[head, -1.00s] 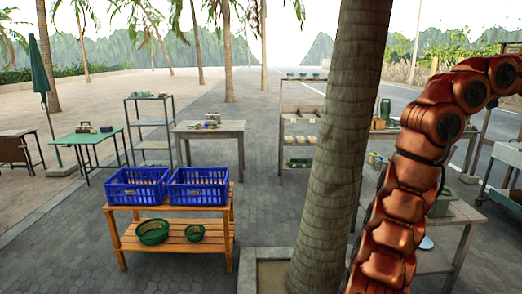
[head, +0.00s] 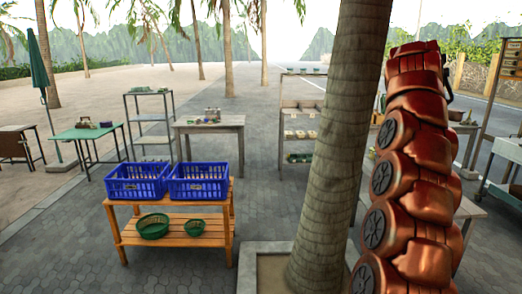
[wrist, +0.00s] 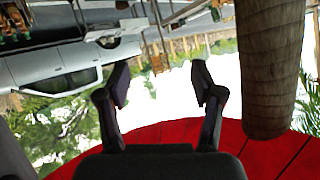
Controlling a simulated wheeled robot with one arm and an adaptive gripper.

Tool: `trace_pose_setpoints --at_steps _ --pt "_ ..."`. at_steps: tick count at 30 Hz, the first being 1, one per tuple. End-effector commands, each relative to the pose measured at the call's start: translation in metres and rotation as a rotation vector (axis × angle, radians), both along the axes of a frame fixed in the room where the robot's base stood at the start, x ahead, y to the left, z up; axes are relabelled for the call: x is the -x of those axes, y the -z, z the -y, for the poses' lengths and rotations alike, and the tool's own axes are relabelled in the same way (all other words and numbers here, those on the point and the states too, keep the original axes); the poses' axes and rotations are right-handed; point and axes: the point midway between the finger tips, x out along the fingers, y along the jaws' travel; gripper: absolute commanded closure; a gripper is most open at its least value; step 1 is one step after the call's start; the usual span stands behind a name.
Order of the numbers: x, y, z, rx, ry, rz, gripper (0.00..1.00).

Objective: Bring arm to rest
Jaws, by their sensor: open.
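My arm stands upright and folded at the right of the head view, in front of the tables there. My gripper (wrist: 160,88) shows in the wrist view with its two dark fingers spread apart and nothing between them. The wrist view is upside down, with bright sky behind the fingers. The gripper itself cannot be made out in the head view.
A palm trunk (head: 335,130) stands left of my arm. A wooden bench (head: 170,211) holds two blue crates (head: 137,183) (head: 199,182) and green baskets (head: 152,229). A grey table (head: 208,127) and shelves (head: 301,120) stand behind. Paving between them is open.

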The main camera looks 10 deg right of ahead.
Motion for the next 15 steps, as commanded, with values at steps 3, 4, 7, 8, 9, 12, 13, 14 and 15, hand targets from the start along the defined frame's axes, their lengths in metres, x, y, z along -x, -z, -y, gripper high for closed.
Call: trace_pose_setpoints --at_steps 3,4,7,8,9,12,13,14,15 --pt "-0.012 0.016 -0.037 -0.026 -0.103 -0.069 0.33" --pt "-0.014 0.021 -0.046 -0.033 -0.127 -0.086 0.33" --pt "-0.018 0.036 -0.077 -0.052 -0.208 -0.144 0.33" --pt "-0.02 0.042 -0.087 -0.059 -0.232 -0.164 0.33" --pt "-0.02 0.049 -0.1 -0.066 -0.264 -0.189 0.33" --pt "-0.018 0.066 -0.132 -0.082 -0.342 -0.248 0.33" --pt "-0.017 0.071 -0.141 -0.085 -0.364 -0.266 0.33" --pt "-0.015 0.076 -0.151 -0.089 -0.387 -0.285 0.33" --pt "-0.012 0.084 -0.164 -0.097 -0.417 -0.31 0.33"
